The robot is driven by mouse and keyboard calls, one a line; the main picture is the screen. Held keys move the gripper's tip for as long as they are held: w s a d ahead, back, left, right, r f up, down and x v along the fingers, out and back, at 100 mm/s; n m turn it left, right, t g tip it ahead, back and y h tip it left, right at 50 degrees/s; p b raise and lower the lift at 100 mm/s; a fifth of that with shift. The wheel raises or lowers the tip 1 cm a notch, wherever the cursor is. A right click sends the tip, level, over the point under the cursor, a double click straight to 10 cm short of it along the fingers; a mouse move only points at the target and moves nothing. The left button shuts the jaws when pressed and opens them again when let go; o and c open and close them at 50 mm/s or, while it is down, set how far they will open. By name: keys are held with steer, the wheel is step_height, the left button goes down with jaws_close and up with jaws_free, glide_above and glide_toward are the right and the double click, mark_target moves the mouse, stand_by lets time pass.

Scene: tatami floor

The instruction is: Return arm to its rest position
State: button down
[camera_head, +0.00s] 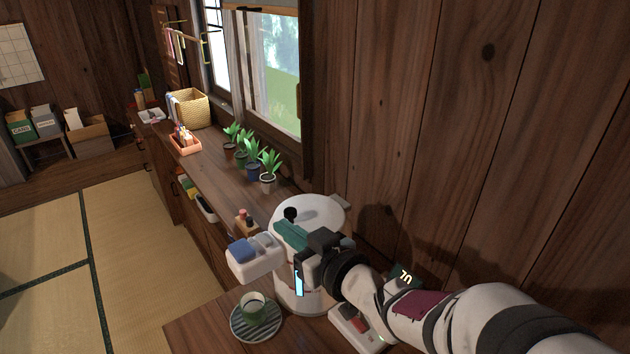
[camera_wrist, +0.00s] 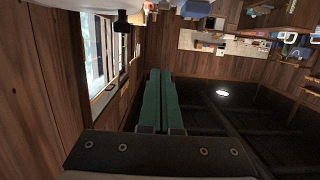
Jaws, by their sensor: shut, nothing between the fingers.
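My gripper (camera_head: 283,230) has two teal fingers lying side by side, shut with nothing between them. It is at the near end of the long counter, in front of the upper part of a large white round vessel (camera_head: 318,212). My white arm reaches in from the lower right. In the wrist view the fingers (camera_wrist: 160,74) are together and empty. That view seems upside down, with a black knob (camera_wrist: 122,22) on a white surface at the top. I cannot tell whether the gripper touches the vessel.
A white holder with a blue block (camera_head: 241,249) is left of the gripper. A dark clock (camera_head: 405,275) is behind my arm. Potted plants (camera_head: 268,181) line the window. The wooden wall is close on the right.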

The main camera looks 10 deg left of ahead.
steer(key=d+f+m+h, duration=0.2)
steer(key=d+m+h, duration=0.4)
steer(key=d, duration=0.4)
steer(key=s+d+f+m+g+h, duration=0.4)
steer(key=s+d+f+m+h, duration=0.15)
steer(key=s+d, duration=0.45)
steer(key=s+a+f+m+g+y, duration=0.1)
steer(key=s+g, duration=0.2)
steer(key=s, duration=0.6)
steer(key=s+a+m+g+y, duration=0.1)
steer(key=s+g, duration=0.3)
steer(key=s, duration=0.5)
steer(key=shift+s+a+f+m, duration=0.35)
steer(key=shift+a+f+m, duration=0.05)
steer(key=shift+a+m, duration=0.15)
